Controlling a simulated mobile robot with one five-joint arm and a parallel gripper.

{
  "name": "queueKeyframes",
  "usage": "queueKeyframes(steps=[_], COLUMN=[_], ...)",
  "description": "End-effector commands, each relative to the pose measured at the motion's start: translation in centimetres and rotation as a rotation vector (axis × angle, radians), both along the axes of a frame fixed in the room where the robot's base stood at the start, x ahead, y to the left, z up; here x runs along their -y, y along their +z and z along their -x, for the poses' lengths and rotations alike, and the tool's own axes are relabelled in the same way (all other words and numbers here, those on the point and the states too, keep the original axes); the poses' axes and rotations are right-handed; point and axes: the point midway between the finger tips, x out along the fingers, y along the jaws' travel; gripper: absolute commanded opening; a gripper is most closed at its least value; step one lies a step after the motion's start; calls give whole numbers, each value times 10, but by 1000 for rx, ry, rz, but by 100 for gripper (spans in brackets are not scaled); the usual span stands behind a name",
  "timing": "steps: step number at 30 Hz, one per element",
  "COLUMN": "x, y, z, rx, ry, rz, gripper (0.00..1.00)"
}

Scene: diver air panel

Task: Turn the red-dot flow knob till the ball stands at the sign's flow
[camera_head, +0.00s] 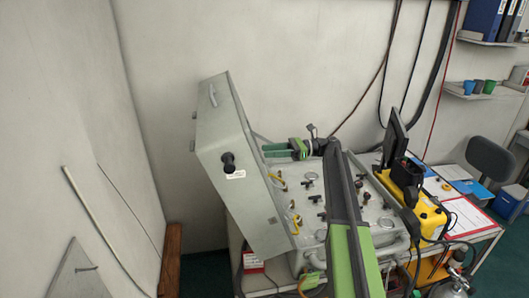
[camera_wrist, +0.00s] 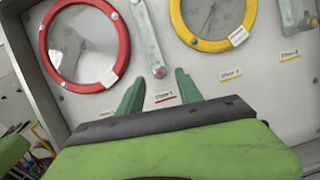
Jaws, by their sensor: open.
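My gripper (camera_head: 266,151) is open and empty, raised above the grey panel console (camera_head: 335,222) in the head view. Its two green fingers also show in the wrist view (camera_wrist: 159,80), apart, in front of a grey panel face (camera_wrist: 290,100). I cannot make out the red-dot flow knob, the ball or the sign's flow figure in either view. A red-underlined label (camera_wrist: 165,97) shows between the fingers in the wrist view. Above it is a grey lever (camera_wrist: 148,40). Small dark knobs (camera_head: 307,183) stand on the console, with no dot colours readable.
A red-rimmed gauge (camera_wrist: 84,85) and a yellow-rimmed gauge (camera_wrist: 211,46) flank the lever. A tall grey lid or box (camera_head: 238,150) stands left of my gripper. A yellow case (camera_head: 428,212), a monitor (camera_head: 394,138) and a red-bordered sheet (camera_head: 470,218) are to the right.

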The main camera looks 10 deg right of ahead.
Motion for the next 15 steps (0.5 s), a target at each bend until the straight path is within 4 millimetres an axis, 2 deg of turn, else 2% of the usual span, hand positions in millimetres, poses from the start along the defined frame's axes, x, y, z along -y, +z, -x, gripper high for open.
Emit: queueKeyframes(steps=[1, 6, 14, 15], x=[-10, -24, -26, -26], y=[0, 0, 0, 0], z=[0, -1, -2, -2], rx=[0, 0, 0, 0], ry=[1, 0, 0, 0], rz=[0, 0, 0, 0], gripper=[42, 42, 42, 40])
